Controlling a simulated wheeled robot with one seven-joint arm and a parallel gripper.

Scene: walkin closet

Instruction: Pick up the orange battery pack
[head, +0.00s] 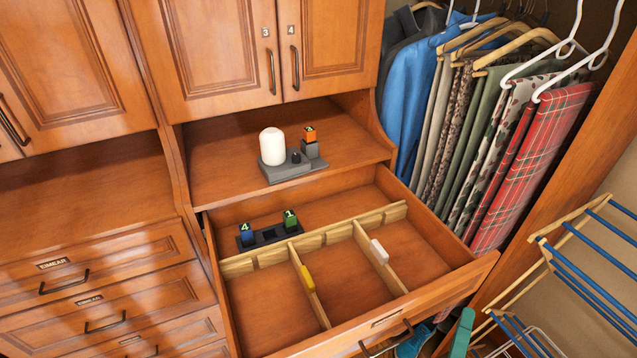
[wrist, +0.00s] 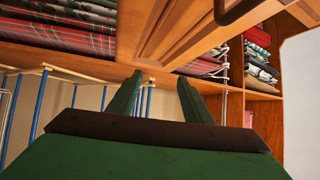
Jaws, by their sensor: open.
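The orange battery pack (head: 310,133) is a small block with a dark, marked top. It stands upright in a grey holder beside a white rounded dome (head: 272,146), on the wooden shelf above the open drawer. My gripper (wrist: 158,95) shows in the wrist view with its two green fingers apart and nothing between them. In the head view a green part of my gripper (head: 462,333) shows at the bottom right, beyond the drawer front, low and far from the battery pack. The wrist view does not show the battery pack.
The open drawer (head: 430,287) has wooden dividers and holds a dark holder (head: 270,236) with a blue block and a green block, plus yellow and white pieces. Hanging clothes (head: 520,150) and a drying rack (head: 590,265) stand at right. The shelf left of the dome is clear.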

